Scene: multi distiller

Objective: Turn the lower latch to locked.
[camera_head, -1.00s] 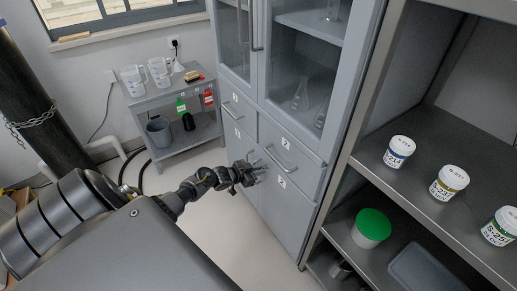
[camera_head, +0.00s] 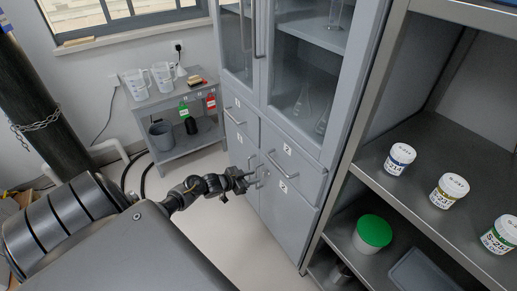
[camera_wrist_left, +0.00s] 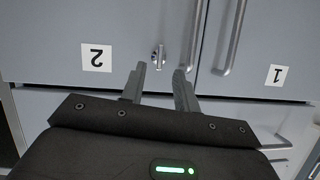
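The lower latch (camera_wrist_left: 158,57) is a small metal turn-piece on the lower cabinet door labelled 2, beside the vertical door handles. My left gripper (camera_wrist_left: 160,82) is open, with its two fingers apart, pointing at the door. The latch shows just beyond the gap between the fingertips, and nothing is seen between the fingers. In the head view my left gripper (camera_head: 254,179) is close in front of the lower doors and the latch is too small and covered to make out. My right gripper is not in view.
The grey cabinet (camera_head: 293,222) has glass upper doors, with drawers below. A cart (camera_head: 190,142) with jugs stands to its left. At right, an open shelf (camera_head: 412,180) holds several labelled jars and a green-lidded tub (camera_head: 372,232). The floor before the cabinet is clear.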

